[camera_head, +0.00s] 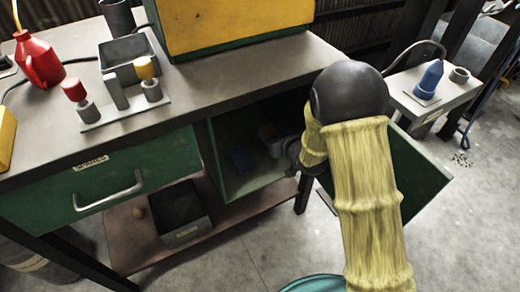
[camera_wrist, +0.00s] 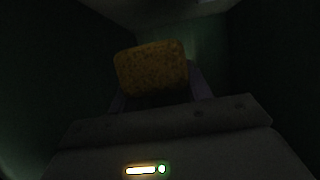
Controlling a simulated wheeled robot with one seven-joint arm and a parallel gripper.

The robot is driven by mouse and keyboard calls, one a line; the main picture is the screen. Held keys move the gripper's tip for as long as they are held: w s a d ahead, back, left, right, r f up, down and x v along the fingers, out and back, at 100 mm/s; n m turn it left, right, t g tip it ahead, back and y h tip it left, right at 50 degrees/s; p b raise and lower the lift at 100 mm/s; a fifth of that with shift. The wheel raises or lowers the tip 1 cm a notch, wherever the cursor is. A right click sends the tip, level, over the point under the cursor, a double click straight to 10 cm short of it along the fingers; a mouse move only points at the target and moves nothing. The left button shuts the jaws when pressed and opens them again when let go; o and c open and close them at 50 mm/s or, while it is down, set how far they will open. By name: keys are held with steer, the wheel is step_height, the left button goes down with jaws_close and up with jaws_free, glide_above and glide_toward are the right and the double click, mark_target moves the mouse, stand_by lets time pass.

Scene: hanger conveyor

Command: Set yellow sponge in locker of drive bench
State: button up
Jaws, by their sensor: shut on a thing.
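The yellow sponge (camera_wrist: 151,68) is between the fingers of my gripper (camera_wrist: 156,97) in the wrist view, with dark green locker walls around it. In the head view my gripper (camera_head: 273,142) is inside the open green locker (camera_head: 236,190) under the bench top, right of the drawer. The sponge is hardly visible there, dim and partly hidden by the gripper. The wrist view is too dark to tell whether the sponge touches the locker floor. The locker door (camera_head: 422,172) hangs open to the right, behind my arm.
A dark blue item (camera_head: 240,158) lies in the locker, left of my gripper. A dark bin (camera_head: 181,212) stands on the lower shelf. A red oil can (camera_head: 41,62) and a small fixture (camera_head: 122,98) stand on the bench. A side stand (camera_head: 440,98) holds a blue piece (camera_head: 429,80).

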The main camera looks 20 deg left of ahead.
steer(key=shift+f+b, duration=0.45)
steer(key=shift+f, duration=1)
steer(key=shift+f, duration=0.1)
step_height(320, 180, down, 5)
steer(key=b, duration=0.3)
steer(key=o, duration=1)
steer(key=shift+o, duration=0.2)
